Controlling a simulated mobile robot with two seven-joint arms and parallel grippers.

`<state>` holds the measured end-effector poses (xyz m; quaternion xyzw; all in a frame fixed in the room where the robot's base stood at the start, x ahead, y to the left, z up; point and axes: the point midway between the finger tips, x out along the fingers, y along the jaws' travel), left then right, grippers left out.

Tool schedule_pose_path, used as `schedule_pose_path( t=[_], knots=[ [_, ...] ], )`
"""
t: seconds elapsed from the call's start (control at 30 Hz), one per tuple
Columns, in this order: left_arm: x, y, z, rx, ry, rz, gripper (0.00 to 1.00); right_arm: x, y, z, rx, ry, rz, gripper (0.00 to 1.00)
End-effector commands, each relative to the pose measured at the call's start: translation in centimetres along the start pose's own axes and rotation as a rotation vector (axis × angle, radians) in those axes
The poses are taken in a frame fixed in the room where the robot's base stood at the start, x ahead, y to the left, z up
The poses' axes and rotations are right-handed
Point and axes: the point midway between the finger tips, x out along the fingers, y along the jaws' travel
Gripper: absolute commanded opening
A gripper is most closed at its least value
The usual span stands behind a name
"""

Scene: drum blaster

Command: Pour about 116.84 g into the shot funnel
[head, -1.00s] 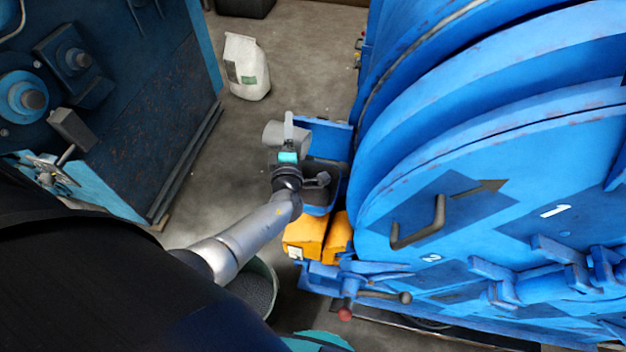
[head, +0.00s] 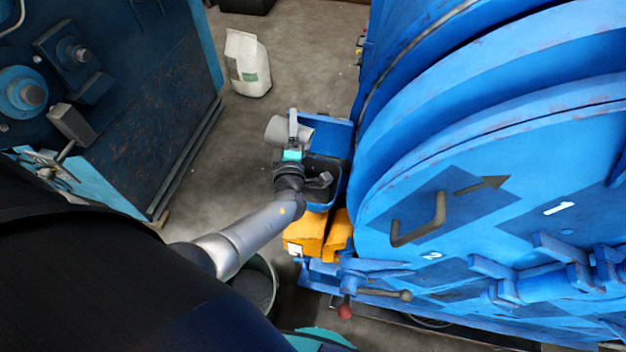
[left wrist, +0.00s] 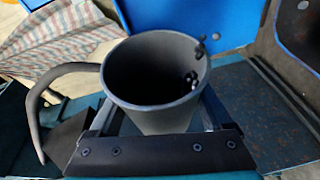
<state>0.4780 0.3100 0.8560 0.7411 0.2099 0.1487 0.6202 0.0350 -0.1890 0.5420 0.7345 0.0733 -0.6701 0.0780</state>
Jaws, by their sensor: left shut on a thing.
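My left gripper (head: 292,142) is shut on a grey metal cup (head: 278,130), held tilted beside the blue shot funnel (head: 341,134), an open box against the big blue drum. In the left wrist view the cup (left wrist: 140,112) sits between the fingers (left wrist: 158,130), with its handle to the left. A few dark shot pellets (left wrist: 191,78) lie inside by the right wall, and some pellets (left wrist: 201,43) are at the rim. The inside bottom of the cup is shaded. I cannot tell how much shot is in the funnel. My right gripper is not in view.
The large blue drum (head: 480,130) fills the right side. A bucket of grey shot (head: 258,287) stands below my arm. Yellow blocks (head: 306,233) sit below the funnel. A white bag (head: 247,65) stands on open floor; a dark blue machine (head: 120,105) is at left.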

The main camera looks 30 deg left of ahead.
Motion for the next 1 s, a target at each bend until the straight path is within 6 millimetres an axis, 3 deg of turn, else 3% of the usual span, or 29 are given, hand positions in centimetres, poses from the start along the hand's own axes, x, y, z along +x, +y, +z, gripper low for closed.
schedule_pose_path(
  t=[0.43,1.0],
  knots=[
    [0.1,-2.6,0.6,0.037,0.005,0.020,0.11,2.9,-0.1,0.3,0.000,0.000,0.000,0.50],
    [0.1,-3.5,0.8,0.053,0.007,0.027,0.11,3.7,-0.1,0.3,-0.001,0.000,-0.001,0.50]
  ],
)
